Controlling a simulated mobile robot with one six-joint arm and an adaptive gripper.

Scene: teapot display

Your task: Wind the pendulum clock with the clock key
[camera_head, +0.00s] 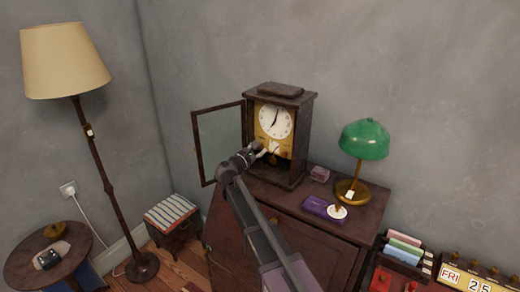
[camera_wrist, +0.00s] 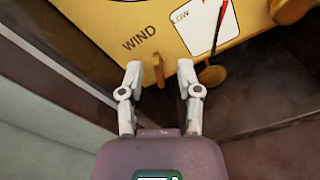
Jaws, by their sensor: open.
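The pendulum clock (camera_head: 309,125) stands upright on the dark cabinet, with its glass door (camera_head: 220,140) swung open to the left. My gripper (camera_head: 265,149) is at the lower part of its yellow front plate. In the wrist view the plate (camera_wrist: 104,20) carries the word WIND and a white LOW gauge with a red needle. My gripper (camera_wrist: 160,70) is open, its fingertips either side of a small brass piece (camera_wrist: 158,71) below WIND. I cannot tell whether this piece is the clock key, or whether the fingers touch it. A brass disc (camera_wrist: 212,75) hangs right of the right finger.
A green lamp (camera_head: 365,140), a purple box (camera_head: 321,209) and a small pink box (camera_head: 320,173) stand on the cabinet (camera_head: 232,233) to the right. The open door limits room on the left. A floor lamp (camera_head: 66,60) stands farther left.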

